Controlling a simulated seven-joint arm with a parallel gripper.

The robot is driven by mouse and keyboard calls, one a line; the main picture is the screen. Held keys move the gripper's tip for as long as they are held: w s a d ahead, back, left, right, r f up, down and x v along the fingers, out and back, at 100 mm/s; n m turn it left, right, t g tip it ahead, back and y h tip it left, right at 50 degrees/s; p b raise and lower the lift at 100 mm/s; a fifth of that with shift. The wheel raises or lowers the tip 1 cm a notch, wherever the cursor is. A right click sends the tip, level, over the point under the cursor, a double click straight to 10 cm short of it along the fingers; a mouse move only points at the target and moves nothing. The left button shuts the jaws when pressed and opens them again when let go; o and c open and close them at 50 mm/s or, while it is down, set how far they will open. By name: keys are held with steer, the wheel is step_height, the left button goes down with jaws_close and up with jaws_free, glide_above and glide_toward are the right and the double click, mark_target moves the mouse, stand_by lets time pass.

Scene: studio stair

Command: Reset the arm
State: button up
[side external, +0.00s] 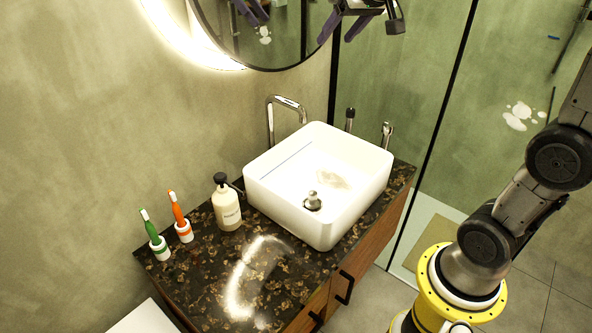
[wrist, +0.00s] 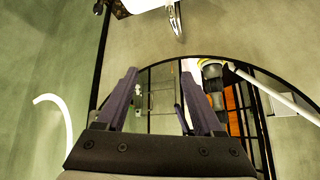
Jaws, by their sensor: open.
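My gripper (side external: 342,32) hangs high at the top of the side view, above and behind the white basin and in front of the round mirror's right edge. Its two purple fingers point down and stand apart with nothing between them. In the wrist view my gripper (wrist: 160,74) shows the same spread fingers, with the mirror behind them.
A white basin (side external: 270,195) with taps stands on a dark stone counter (side external: 205,275). A soap bottle (side external: 227,205), a green toothbrush (side external: 153,238) and an orange toothbrush (side external: 180,218) stand left of it. A round mirror (side external: 290,45) and glass shower panel (side external: 400,130) are close to my gripper.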

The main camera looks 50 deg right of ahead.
steer(key=s+a+f+n+y, duration=0.1)
steer(key=s+a+f+n, duration=0.1)
steer(key=s+a, duration=0.45)
steer(key=s+a+f+n+y, duration=0.1)
steer(key=s+a+f, duration=0.15)
steer(key=s, duration=0.65)
steer(key=s+a+f+n+g, duration=0.2)
steer(key=s+f, duration=0.6)
steer(key=shift+s+a+f+y, duration=0.15)
steer(key=shift+s+y, duration=0.1)
steer(key=shift+y, duration=0.05)
